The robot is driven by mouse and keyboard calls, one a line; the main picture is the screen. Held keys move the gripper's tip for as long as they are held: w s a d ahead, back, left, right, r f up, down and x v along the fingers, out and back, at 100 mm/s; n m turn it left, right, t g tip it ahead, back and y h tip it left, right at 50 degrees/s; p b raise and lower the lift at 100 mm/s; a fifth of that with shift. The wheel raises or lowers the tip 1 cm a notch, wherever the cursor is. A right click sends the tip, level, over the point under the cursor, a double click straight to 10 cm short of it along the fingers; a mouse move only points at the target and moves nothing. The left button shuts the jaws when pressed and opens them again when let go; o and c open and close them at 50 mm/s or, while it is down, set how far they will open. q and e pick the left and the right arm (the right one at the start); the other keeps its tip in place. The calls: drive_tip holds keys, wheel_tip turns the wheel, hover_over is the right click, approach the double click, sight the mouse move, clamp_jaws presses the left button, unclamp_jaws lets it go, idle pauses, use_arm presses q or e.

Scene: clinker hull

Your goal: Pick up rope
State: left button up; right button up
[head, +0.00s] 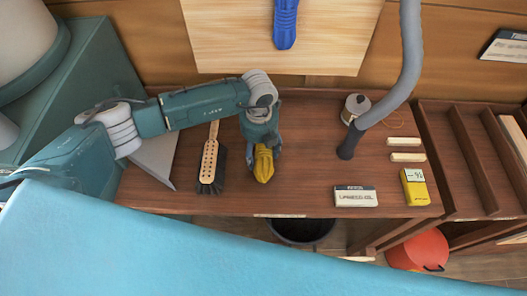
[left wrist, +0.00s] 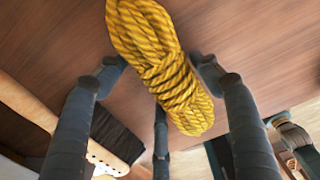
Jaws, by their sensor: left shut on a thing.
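The rope is a yellow coiled bundle (head: 263,165) over the brown bench top in the head view, just in front of my left gripper (head: 262,146). In the left wrist view the rope (left wrist: 160,60) fills the upper middle, its twisted strands bound around the middle. My left gripper (left wrist: 158,75) is shut on the rope, with fingers on both sides and another finger below it in the picture. I cannot tell whether the rope touches the bench. My right gripper is not in view.
A black-bristled brush (head: 209,165) lies close left of the rope. A grey hose (head: 410,50) ends over the bench (head: 300,180), near a spool (head: 355,107). The bench is clear between rope and box.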

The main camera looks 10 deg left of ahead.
sight(260, 148)
use_arm(q)
drive_tip(key=shift+r, duration=0.1)
wheel_tip(260, 148, up, 20)
drive_tip(key=b, duration=0.6)
idle(0.4)
